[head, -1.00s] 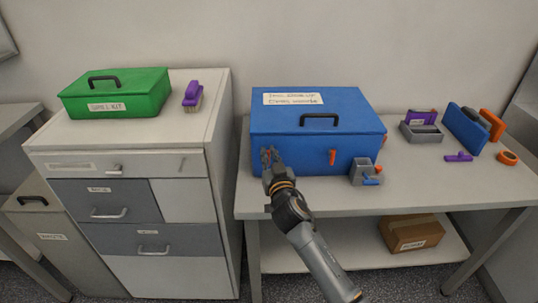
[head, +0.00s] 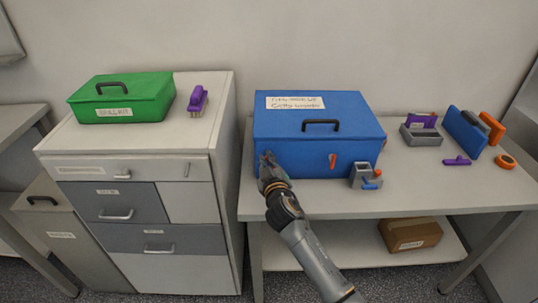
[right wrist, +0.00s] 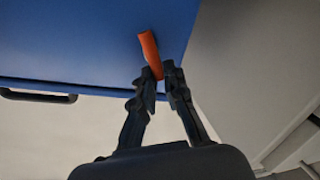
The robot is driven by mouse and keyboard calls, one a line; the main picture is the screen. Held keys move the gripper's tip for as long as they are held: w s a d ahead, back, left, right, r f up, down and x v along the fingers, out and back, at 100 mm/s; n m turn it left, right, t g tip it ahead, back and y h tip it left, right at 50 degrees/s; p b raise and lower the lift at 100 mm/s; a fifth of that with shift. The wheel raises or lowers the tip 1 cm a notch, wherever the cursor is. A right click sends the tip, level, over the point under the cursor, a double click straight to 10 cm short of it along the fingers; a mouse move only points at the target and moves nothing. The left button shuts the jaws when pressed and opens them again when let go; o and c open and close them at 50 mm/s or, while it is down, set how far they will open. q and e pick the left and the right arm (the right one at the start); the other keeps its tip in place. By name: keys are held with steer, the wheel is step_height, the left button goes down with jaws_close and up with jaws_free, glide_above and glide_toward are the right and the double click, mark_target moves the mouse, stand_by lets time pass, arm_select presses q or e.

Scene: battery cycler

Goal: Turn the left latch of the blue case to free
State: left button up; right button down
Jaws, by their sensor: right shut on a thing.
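The blue case (head: 300,155) stands on the table with its lid down and a black handle on the lid. Its left latch, an orange lever, shows in the right wrist view (right wrist: 150,52), slightly tilted, with one end between my fingertips. In the head view my gripper hides this latch. My right gripper (head: 266,164) is at the case's front left and shut on the latch; its fingertips also show in the right wrist view (right wrist: 158,82). The right latch (head: 333,161) is orange and tilted slightly. My left gripper is not in view.
A grey holder (head: 364,176) with a blue and orange item stands close to the case's front right. Purple, blue and orange tools stand further right. A green case (head: 122,100) and purple brush (head: 198,99) sit on the cabinet (head: 60,143) at left.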

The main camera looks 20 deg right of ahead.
steer(key=shift+w+a+f+n+g+h+p, duration=0.1)
steer(key=shift+a+f+n+g+h+p, duration=0.3)
steer(key=shift+n, duration=1.25)
steer(key=shift+w+a+f+n+g+h+p, duration=0.2)
steer(key=shift+n+h+p, duration=0.3)
steer(key=shift+n, duration=1.1)
steer(key=shift+s+a+f+n+g+h+p, duration=0.15)
steer(key=shift+f+n+h+p, duration=0.25)
steer(key=shift+n, duration=1.25)
steer(key=c, duration=1.4)
jaws_free()
steer(key=v, duration=1.2)
steer(key=shift+r, duration=0.1)
